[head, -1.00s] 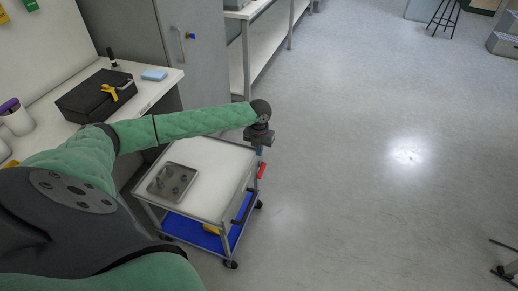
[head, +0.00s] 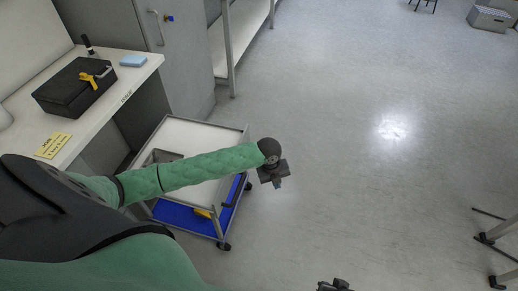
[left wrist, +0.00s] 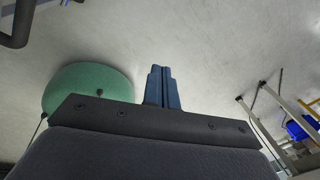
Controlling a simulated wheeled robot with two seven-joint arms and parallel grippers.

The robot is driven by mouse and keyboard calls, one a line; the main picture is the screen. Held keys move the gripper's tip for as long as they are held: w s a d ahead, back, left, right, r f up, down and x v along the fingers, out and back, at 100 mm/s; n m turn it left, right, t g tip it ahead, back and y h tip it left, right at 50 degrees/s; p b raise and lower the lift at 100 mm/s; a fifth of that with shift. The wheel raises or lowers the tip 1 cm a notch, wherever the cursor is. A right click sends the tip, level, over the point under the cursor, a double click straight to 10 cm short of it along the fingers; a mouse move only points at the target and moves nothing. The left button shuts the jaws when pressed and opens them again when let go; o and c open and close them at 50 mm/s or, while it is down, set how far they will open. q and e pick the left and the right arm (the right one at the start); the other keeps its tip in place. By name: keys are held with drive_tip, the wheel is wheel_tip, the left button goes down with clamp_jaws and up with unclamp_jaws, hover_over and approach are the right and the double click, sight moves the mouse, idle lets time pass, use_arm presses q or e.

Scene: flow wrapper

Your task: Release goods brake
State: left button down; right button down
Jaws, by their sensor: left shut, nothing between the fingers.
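A white-topped trolley (head: 190,134) with a blue lower shelf (head: 178,214) stands beside the bench. My left forearm crosses in front of its top and hides part of it. My left gripper (head: 275,182) is past the trolley's right side, over the floor, with its fingers downward. In the left wrist view its two blue fingers (left wrist: 163,88) are together, with nothing between them. A dark handle (head: 232,190) is on the trolley's right side. No red lever shows now. A dark part at the bottom edge looks like my right gripper (head: 335,286), mostly cut off.
A bench (head: 127,92) on the left bears a black case (head: 70,90) and a blue block (head: 132,61). A grey cabinet (head: 183,60) stands behind. A green disc (left wrist: 85,82) shows in the left wrist view.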

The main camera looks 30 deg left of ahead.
use_arm(q)
drive_tip(key=s+d+f+n+t+h, duration=0.2)
drive_tip(key=s+d+n+h, duration=0.1)
drive_tip(key=s+d+n, duration=0.9)
drive_tip(key=s+d+r+n, duration=0.1)
drive_tip(key=s+d+n, duration=0.1)
drive_tip(key=s+n, duration=0.4)
drive_tip(key=s+d+r+n+t+y, duration=0.1)
drive_tip(key=s+d+n, duration=0.2)
drive_tip(key=s+n, duration=0.3)
drive_tip(key=shift+s+r+n+t, duration=0.3)
drive_tip(key=shift+s+r, duration=0.05)
drive_tip(key=shift+s, duration=0.25)
drive_tip(key=shift+a, duration=0.1)
